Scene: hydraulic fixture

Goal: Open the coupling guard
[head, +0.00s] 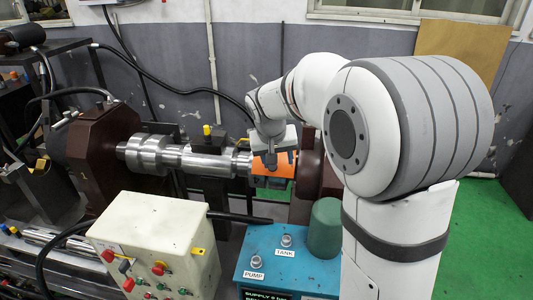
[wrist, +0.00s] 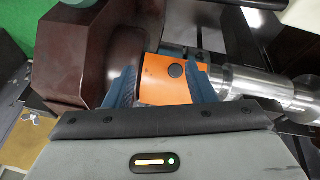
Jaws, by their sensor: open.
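The orange coupling guard (head: 270,165) sits over the shaft beside the dark red housing, right of the steel shaft in the head view. In the wrist view the orange guard (wrist: 165,83) shows a dark round spot on its face. My gripper (head: 275,158) is at the guard. In the wrist view my gripper (wrist: 160,88) is open, with one blue finger to each side of the guard's orange face. I cannot tell whether the fingers touch it. The guard appears closed over the shaft.
The steel shaft (head: 185,158) runs left to a dark red flange block (head: 90,145). A beige control box (head: 150,245) with red knobs and a teal unit (head: 290,262) labelled PUMP and TANK stand in front. A green cylinder (head: 325,228) stands on the teal unit.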

